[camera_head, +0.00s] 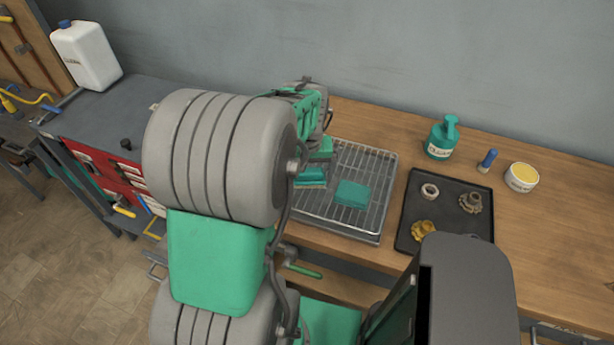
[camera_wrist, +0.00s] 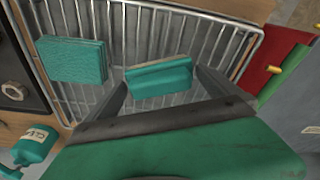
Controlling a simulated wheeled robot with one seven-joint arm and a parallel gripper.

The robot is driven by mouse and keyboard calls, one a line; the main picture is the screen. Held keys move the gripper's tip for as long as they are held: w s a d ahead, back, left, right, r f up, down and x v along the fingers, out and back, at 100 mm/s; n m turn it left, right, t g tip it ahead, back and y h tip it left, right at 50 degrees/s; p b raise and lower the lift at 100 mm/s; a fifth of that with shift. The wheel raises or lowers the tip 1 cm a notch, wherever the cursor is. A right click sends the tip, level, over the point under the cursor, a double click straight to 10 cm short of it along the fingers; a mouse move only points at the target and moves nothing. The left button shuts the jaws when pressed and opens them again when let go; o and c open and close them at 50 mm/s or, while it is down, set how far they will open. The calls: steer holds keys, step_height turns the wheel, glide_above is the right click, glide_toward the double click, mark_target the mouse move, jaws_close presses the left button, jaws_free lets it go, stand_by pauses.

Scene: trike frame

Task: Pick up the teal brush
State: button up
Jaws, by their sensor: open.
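The teal brush (camera_wrist: 158,82) lies on the wire rack, with a pale strip along one edge. In the head view the brush (camera_head: 309,178) is at the rack's left side, partly hidden by my arm and gripper. My gripper (camera_wrist: 163,90) is open, its two dark fingers reaching toward either side of the brush in the wrist view. No grip on the brush shows, and I cannot tell how far above the rack the fingertips are. In the head view my gripper (camera_head: 318,153) is mostly hidden by my own arm.
A plain teal block (camera_head: 352,193) lies beside the brush on the wire rack tray (camera_head: 372,163). A black tray (camera_head: 453,192) with metal parts stands to the right. A teal bottle (camera_head: 442,138), a blue-capped item (camera_head: 488,160) and a yellow-topped tub (camera_head: 521,177) stand behind it.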

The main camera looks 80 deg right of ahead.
steer(key=shift+c, duration=0.2)
steer(key=c, duration=1.2)
